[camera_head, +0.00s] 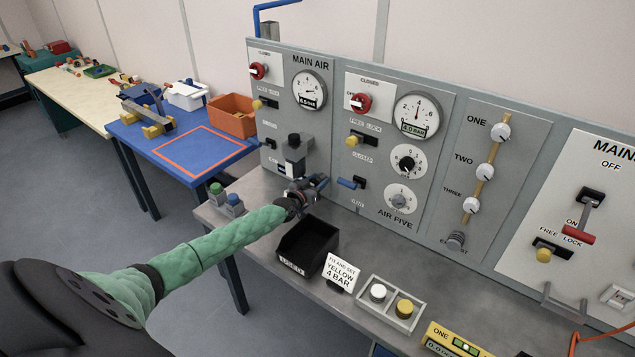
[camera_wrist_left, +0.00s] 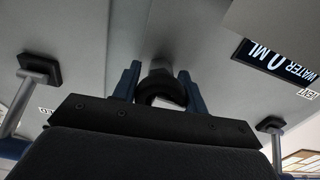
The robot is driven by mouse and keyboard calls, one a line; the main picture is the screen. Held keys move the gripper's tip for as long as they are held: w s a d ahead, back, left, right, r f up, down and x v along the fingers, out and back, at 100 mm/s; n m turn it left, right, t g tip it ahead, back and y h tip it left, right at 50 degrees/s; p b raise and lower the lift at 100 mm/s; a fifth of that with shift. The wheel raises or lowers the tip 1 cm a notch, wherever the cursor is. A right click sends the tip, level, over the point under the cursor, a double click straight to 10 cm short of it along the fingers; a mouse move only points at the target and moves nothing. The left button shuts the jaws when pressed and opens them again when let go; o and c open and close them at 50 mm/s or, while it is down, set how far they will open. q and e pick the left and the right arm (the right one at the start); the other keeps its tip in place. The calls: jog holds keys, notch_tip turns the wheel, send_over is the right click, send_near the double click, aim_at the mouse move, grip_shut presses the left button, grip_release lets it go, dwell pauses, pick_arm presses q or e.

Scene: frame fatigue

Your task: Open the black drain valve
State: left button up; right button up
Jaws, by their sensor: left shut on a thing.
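The black drain valve (camera_wrist_left: 161,88) shows in the left wrist view as a dark rounded knob below a grey surface. My left gripper (camera_wrist_left: 158,78) has its two blue fingers shut on it, one on each side. In the head view my left gripper (camera_head: 310,187) is at the foot of the left panel, just below a grey filter unit (camera_head: 296,148) with a black top knob. The gripper hides the valve there, and how far it is turned cannot be told. My right gripper is not in view.
A "WATER 0 ML" display (camera_wrist_left: 275,60) is near the gripper in the wrist view. A black open bin (camera_head: 308,246) stands on the bench just in front of the gripper.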

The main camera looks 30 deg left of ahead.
pick_arm(q)
jog(key=shift+n+b, duration=0.45)
jog(key=shift+n, duration=0.35)
jog(key=o, duration=0.9)
jog(key=shift+o, duration=0.5)
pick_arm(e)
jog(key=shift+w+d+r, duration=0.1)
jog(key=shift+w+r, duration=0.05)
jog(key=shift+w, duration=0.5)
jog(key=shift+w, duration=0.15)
